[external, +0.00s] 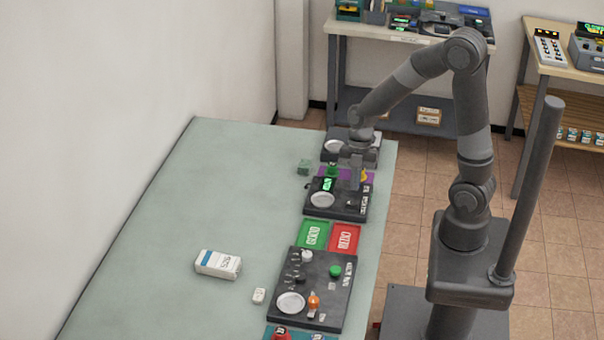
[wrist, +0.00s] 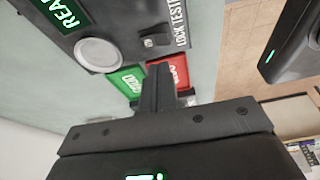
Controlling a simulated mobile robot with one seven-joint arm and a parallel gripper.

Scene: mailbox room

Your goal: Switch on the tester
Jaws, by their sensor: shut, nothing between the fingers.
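The tester (external: 338,210) is a dark panel on the table, lettered along its right edge; the wrist view shows "LOCK TESTE..." on it. It has a lit green display (wrist: 65,12) starting "REA", a round pale pad (wrist: 100,54) and a small grey knob or switch (wrist: 155,40). The display (external: 328,184) and pad (external: 322,199) also show in the external view. My gripper (external: 355,187) is shut and empty, pointing down over the tester's far right part. Its closed fingers (wrist: 158,88) show in the wrist view. I cannot tell whether they touch the panel.
Green (external: 314,234) and red (external: 344,237) trays lie on the near side of the tester. Another dark panel (external: 325,265) with several parts is nearer. A white box (external: 217,264) lies on the left. The table's left half is mostly clear.

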